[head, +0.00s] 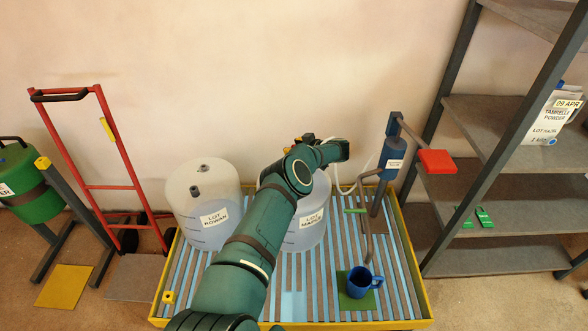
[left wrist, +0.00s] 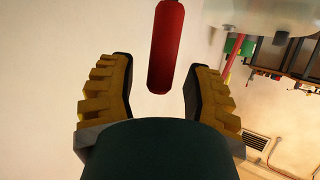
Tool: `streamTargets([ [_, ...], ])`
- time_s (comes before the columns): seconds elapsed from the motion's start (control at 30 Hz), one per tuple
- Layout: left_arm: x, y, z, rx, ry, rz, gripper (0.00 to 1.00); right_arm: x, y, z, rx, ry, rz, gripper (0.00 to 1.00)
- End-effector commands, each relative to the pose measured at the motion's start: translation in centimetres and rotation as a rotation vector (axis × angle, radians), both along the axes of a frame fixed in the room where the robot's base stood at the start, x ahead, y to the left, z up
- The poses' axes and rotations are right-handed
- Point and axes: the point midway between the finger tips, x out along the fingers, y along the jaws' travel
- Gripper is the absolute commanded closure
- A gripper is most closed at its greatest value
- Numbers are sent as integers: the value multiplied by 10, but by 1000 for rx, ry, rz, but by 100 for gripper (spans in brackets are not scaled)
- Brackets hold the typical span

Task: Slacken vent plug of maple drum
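The maple drum (head: 305,238) is a translucent white drum labelled LOT MAPLE, standing on the slatted pallet. My green left arm crosses in front of it and covers most of its top. The vent plug cannot be made out in the head view. In the left wrist view my left gripper (left wrist: 160,66) is open, its yellow-backed fingers apart. A red rounded cylinder (left wrist: 165,45) shows between and beyond the fingertips; contact is not visible, and I cannot tell what it belongs to. In the head view the gripper is mostly hidden behind the arm. My right gripper is not in view.
The similar rowan drum (head: 200,225) stands left on the yellow-edged pallet (head: 425,290). A blue pump (head: 392,155) with a red-ended lever (head: 436,161) and a blue mug (head: 358,282) are right. A red hand truck (head: 115,150) stands left, grey shelving (head: 500,190) right.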

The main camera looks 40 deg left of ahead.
Motion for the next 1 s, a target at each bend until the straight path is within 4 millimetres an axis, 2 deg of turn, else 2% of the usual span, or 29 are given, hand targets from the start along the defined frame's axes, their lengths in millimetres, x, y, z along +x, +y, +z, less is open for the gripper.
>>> streamTargets([
  [0.27,2,-7,4,1,-2,-1,50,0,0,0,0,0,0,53],
  [0.37,3,-19,9,0,-1,-5,50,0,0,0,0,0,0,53],
  [0.73,7,-86,37,1,-1,-4,50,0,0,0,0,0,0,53],
  [1.0,9,-109,46,1,-1,0,50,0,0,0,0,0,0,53],
])
